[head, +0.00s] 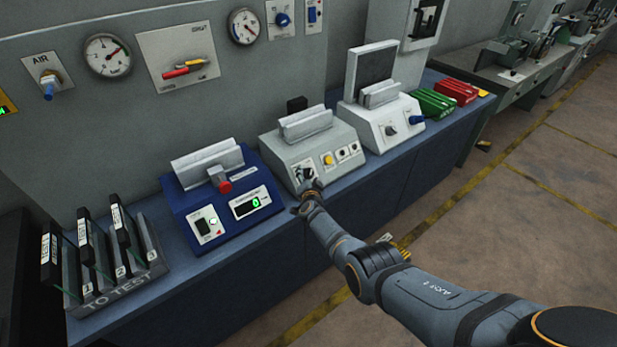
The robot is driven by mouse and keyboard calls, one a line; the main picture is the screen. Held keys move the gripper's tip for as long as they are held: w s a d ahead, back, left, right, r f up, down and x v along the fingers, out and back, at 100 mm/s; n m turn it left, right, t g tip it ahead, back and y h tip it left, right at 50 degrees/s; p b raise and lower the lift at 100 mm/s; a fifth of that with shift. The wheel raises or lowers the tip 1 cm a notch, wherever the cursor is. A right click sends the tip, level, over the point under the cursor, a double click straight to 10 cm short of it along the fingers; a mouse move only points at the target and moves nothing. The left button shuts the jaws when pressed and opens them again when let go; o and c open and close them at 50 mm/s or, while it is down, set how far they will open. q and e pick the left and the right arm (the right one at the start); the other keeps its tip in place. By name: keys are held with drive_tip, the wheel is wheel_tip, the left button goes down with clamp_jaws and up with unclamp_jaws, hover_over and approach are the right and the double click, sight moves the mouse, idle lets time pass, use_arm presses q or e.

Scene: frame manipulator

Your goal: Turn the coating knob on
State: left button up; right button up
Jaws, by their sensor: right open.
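A light grey machine (290,145) stands at the middle of the blue bench, with a knob (304,174) at the left of its sloped front panel. My right gripper (308,184) is right at this knob, open. The gripper and wrist partly cover the knob, so I cannot tell whether the fingers touch it or which way it is turned. A white machine (378,112) to the right has a dark knob (390,130) on its front. The labels are too small to tell which knob is the coating one. My left gripper is out of view.
A yellow button (328,159) sits right of the knob. A blue machine (180,200) with a red knob and green display stands to the left, beside a "TO TEST" rack (110,285). Green (432,103) and red (456,91) trays lie at the right. The floor (500,220) is open.

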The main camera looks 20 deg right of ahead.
drive_tip(key=shift+s, duration=0.15)
drive_tip(key=shift+s+a, duration=0.1)
drive_tip(key=shift+s, duration=0.4)
drive_tip(key=v, duration=0.6)
drive_tip(key=shift+r, duration=0.15)
